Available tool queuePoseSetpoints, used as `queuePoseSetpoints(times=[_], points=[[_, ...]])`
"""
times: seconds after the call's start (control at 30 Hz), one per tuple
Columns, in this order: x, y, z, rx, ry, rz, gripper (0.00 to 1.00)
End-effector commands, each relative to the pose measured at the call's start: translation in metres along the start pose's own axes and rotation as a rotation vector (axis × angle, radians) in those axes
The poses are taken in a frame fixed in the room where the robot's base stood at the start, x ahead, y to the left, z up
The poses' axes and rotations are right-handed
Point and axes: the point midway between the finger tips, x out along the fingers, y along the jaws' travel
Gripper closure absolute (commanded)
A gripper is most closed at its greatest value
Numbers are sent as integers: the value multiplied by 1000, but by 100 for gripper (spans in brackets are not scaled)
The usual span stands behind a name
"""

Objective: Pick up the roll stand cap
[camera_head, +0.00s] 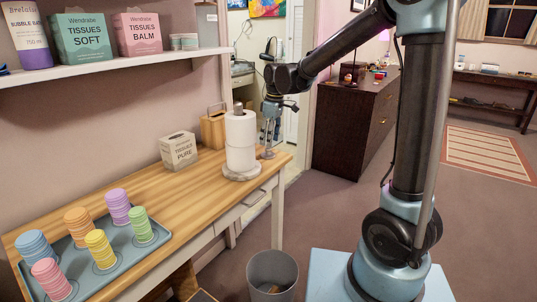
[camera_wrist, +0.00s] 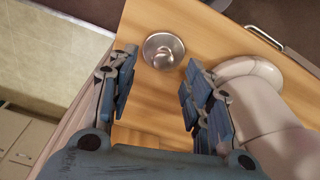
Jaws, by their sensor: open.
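The roll stand cap is a round silver metal disc with a raised knob (camera_wrist: 163,50). In the wrist view it lies on the wooden table, just beyond and between my fingertips. In the head view it is a small metallic shape (camera_head: 267,154) near the table's far right corner. My gripper (camera_wrist: 161,66) is open and empty, with one blue finger on each side of the cap in the picture; I cannot tell the exact gap to it. In the head view my gripper (camera_head: 270,132) points down over that corner. The white roll on its stand (camera_head: 240,143) stands upright beside it.
The roll (camera_wrist: 262,105) is close to my right finger in the wrist view. A tissue box (camera_head: 178,150) and wooden holder (camera_head: 213,130) stand behind it. A blue tray (camera_head: 121,258) with several coloured cup stacks is at the near left. A bin (camera_head: 272,270) stands below.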

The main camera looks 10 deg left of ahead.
Motion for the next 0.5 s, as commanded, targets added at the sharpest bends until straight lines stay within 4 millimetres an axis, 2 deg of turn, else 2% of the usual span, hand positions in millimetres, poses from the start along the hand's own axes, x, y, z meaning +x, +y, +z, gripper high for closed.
queuePoseSetpoints(times=[0.23,0.5], points=[[31,-3,0,0,0,0,54],[38,-3,0,0,0,0,54]])
